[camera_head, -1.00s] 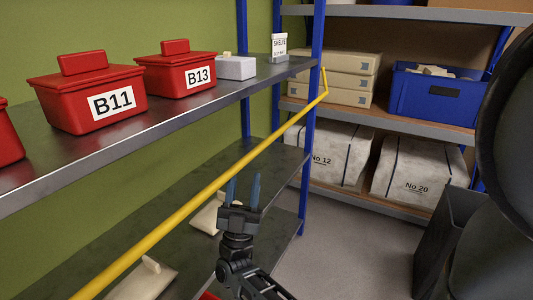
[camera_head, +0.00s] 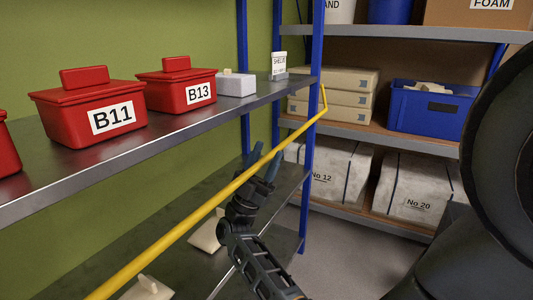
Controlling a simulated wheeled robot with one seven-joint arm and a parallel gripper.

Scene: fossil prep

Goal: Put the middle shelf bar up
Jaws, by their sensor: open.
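The yellow shelf bar (camera_head: 186,226) runs slantwise in front of the shelving, below the front edge of the middle shelf (camera_head: 152,149). Its far end bends up to the blue upright (camera_head: 311,150). My gripper (camera_head: 264,159) is open, with its two blue fingers pointing up at the bar. One finger shows on each side of the bar in the picture; I cannot tell whether they touch it. The near end of the bar is out of view.
Red boxes B11 (camera_head: 92,112) and B13 (camera_head: 180,86), a white box (camera_head: 236,84) and a small labelled tub (camera_head: 279,66) stand on the middle shelf. Pale pieces lie on the lower shelf (camera_head: 213,180). A blue crate (camera_head: 429,108) and wrapped bundles fill the back shelving.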

